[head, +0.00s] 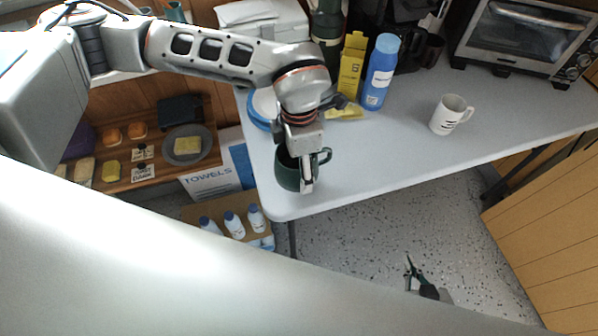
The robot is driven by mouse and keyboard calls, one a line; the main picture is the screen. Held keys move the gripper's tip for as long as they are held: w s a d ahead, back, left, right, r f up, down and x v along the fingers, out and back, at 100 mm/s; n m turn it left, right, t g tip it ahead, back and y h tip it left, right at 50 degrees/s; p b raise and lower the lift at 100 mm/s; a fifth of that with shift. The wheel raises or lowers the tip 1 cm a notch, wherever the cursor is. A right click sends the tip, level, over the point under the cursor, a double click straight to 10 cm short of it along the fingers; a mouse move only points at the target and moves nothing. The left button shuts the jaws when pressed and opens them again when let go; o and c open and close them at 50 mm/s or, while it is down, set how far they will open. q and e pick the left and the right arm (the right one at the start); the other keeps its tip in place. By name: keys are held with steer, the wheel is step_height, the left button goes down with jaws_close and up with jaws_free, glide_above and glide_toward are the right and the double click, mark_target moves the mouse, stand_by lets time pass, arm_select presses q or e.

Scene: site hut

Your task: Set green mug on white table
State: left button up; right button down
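The dark green mug (287,176) is upright at the near left corner of the white table (400,160), with its handle to the right. One finger lies against the mug's outside near the handle; the other is hidden, and the gripper looks shut on the mug's wall. I cannot tell whether the mug's base touches the tabletop.
A white mug (451,114), a blue bottle (380,72), a yellow box (351,65) and a toaster oven (525,38) stand on the table. The table's front middle is clear. A wooden shelf (160,170) with food is left. Pliers-like tool (420,278) lies on the floor.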

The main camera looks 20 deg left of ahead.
arm_select(q)
steer(key=shift+f, duration=1.9)
steer(key=shift+f, duration=0.2)
steer(key=o, duration=1.3)
steer(key=shift+o, duration=0.2)
step_height(320, 180, up, 12)
steer(key=shift+r, duration=0.2)
